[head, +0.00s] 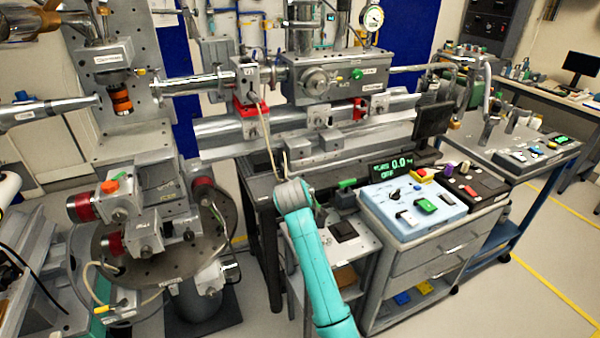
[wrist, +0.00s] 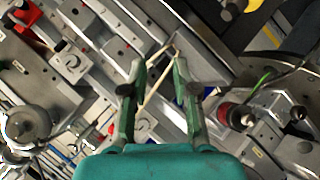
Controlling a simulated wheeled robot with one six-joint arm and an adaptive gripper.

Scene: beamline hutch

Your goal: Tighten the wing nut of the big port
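A box-shaped metal chamber (head: 335,78) sits on the beamline, with a round grey port cover (head: 316,81) on its front. A round grey disc (wrist: 28,124) shows at the lower left of the wrist view; I cannot tell if it is the same port. I cannot make out a wing nut for certain in either view.
A round stage table (head: 215,235) with motors is at left. Open floor lies at far right.

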